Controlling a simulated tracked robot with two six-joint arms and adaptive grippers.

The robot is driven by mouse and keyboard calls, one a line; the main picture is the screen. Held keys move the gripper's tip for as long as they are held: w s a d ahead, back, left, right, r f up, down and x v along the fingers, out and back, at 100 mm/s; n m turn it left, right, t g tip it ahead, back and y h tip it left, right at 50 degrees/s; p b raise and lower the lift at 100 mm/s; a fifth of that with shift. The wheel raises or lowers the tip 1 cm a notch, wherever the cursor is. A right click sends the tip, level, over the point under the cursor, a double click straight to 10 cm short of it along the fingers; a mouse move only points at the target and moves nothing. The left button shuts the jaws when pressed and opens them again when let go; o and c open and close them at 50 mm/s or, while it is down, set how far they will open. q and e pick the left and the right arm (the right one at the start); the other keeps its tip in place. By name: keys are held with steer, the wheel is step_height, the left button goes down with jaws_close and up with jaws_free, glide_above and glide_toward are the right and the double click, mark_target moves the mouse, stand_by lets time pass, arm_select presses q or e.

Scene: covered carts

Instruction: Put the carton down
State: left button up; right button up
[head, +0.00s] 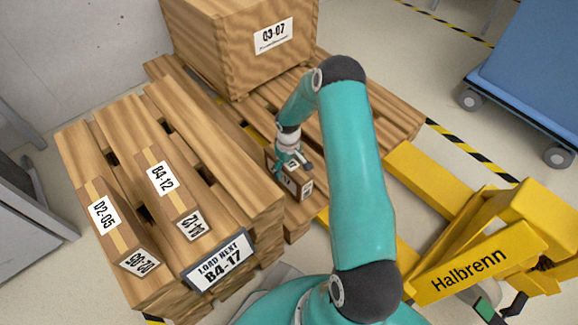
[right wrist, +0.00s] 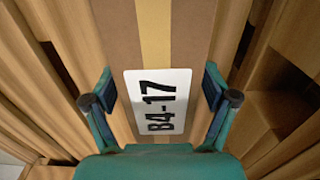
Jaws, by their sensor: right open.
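The carton labelled B4-17 is brown with a tan tape strip. In the head view the carton (head: 305,187) appears to sit on the lower wooden pallet in front of the large crate, partly hidden by my gripper. My right gripper (head: 291,163) is directly above it, pointing down. In the right wrist view the carton (right wrist: 195,40) lies below and between the two spread fingers of the right gripper (right wrist: 160,102). The fingers stand apart on either side of its white label. My left gripper is not in view.
A large crate Q3-07 (head: 222,45) stands on the lower pallet (head: 400,110). A higher pallet stack (head: 125,125) at left bears cartons 02-05 (head: 119,215) and B4-12 (head: 170,195) and a sign "LOAD NEXT B4-17" (head: 219,262). A yellow pallet jack (head: 465,265) is at right.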

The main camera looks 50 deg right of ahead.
step_height(320, 180, up, 12)
steer(key=p, duration=0.5)
steer(key=shift+r, duration=0.1)
steer(key=shift+s, duration=0.1)
stand_by(0.4)
